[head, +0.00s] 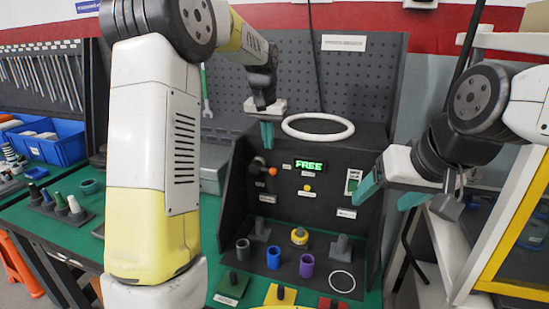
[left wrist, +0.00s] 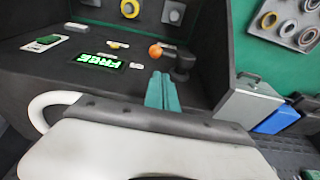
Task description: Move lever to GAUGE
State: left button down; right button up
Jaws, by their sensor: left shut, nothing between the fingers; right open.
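The lever with an orange knob (head: 272,171) sits on the dark panel, left of the green display (head: 309,165) that reads FREE. In the left wrist view the orange knob (left wrist: 155,51) and the display (left wrist: 98,61) show again, in a turned picture. My left gripper (head: 267,146) hangs above the lever in the head view, shut and empty. In the left wrist view its teal fingertips (left wrist: 161,78) are close to the knob; I cannot tell whether they touch. My right gripper (head: 380,204) is open and empty at the panel's right. Small labels around the lever are unreadable.
A white ring (head: 318,126) lies on top of the test box. Coloured cups, such as a purple cup (head: 307,266), stand in front of the panel. A blue bin (head: 58,145) is at far left, a yellow-edged frame (head: 512,245) at right.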

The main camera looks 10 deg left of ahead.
aim_at(275, 172)
pick_arm(q)
jog(key=f, duration=0.5)
jog(key=shift+s+f, duration=0.2)
jog(key=shift+f, duration=0.15)
